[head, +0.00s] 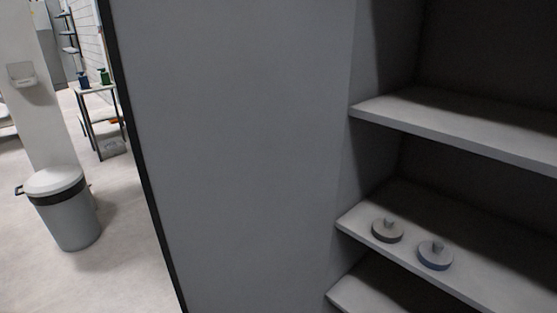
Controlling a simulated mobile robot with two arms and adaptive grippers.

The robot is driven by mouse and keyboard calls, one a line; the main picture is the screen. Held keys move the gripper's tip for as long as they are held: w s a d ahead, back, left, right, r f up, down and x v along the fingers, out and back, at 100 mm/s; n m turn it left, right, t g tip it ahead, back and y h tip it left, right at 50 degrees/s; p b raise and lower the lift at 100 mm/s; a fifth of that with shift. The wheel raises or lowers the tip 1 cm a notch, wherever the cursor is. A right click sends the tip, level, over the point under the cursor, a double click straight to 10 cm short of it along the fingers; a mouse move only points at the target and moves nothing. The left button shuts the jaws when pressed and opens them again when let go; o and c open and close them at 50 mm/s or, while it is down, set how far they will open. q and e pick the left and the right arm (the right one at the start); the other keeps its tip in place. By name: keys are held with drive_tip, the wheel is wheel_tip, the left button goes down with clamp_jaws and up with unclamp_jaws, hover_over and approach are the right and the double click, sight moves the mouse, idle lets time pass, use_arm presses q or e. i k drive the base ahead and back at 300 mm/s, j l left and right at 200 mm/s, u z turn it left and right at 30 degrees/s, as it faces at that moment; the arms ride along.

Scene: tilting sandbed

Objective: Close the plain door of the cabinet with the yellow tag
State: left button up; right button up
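A grey cabinet (355,116) fills the right of the head view, with its shelves open to view. A plain grey panel (240,150) with a dark edge on its left stands beside the shelves. It looks like the cabinet's door swung open, though I cannot tell it surely from a side wall. No yellow tag shows. Neither of my grippers is in view.
Two small round knobbed objects, one grey (387,231) and one blue (435,256), sit on a shelf. At left, a lidded grey bin (66,212) stands on the pale floor (125,265) near a small table (100,120) with bottles. Floor between bin and panel is clear.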

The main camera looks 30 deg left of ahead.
sight(234, 113)
drive_tip(key=j+z, duration=0.2)
drive_tip(key=j, duration=0.25)
drive_tip(key=j+z, duration=0.2)
drive_tip(key=j, duration=0.25)
drive_tip(key=k+j+z, duration=0.2)
drive_tip(key=j, duration=0.25)
drive_tip(key=j+z, duration=0.2)
drive_tip(key=j, duration=0.25)
drive_tip(key=k+j+z, duration=0.15)
drive_tip(key=j, duration=0.3)
drive_tip(key=j+z, duration=0.3)
drive_tip(key=j, duration=0.45)
drive_tip(key=j+z, duration=0.25)
drive_tip(key=j, duration=0.5)
